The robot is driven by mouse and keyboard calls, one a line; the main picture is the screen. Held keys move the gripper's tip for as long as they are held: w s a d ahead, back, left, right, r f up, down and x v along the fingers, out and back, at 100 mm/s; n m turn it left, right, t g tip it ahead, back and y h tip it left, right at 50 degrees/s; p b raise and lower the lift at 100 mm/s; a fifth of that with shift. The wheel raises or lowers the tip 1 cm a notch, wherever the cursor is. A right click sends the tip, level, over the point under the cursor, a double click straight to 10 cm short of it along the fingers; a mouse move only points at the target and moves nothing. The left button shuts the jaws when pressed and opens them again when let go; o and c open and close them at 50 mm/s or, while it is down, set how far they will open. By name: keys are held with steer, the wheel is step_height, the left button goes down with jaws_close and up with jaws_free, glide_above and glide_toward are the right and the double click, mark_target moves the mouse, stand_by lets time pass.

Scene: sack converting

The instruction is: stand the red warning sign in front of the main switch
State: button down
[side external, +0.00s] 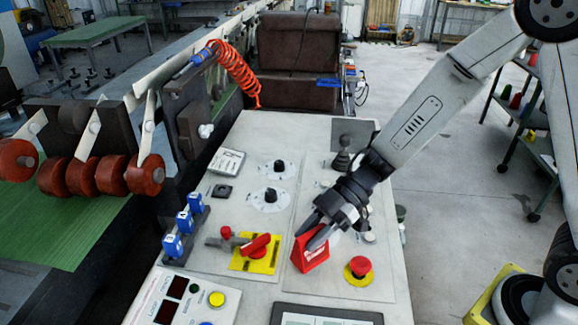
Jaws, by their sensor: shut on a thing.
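The red warning sign (308,256) is a small tent-shaped piece with a pale mark on its face, on or just above the panel top; I cannot tell if it touches. My gripper (312,236) comes down from the upper right and is shut on the sign's upper part, its dark fingers hiding some of it. The main switch (255,246) has a red handle on a yellow plate (264,264). It lies just left of the sign, with a clear gap between them.
A red emergency button (359,268) on a yellow ring is right of the sign. Several blue-topped parts (184,222) stand at the panel's left. Dials (270,196) and a joystick (342,160) are farther back. A screen (325,316) is at the front edge.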

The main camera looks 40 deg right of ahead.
mark_target(296, 263)
steer(key=shift+f, duration=1.7)
steer(key=shift+c, duration=2.3)
jaws_free()
steer(key=shift+f, duration=0.1)
steer(key=shift+d+r, duration=0.3)
steer(key=v, duration=1.1)
steer(key=shift+w+d, duration=0.1)
steer(key=shift+d, duration=0.05)
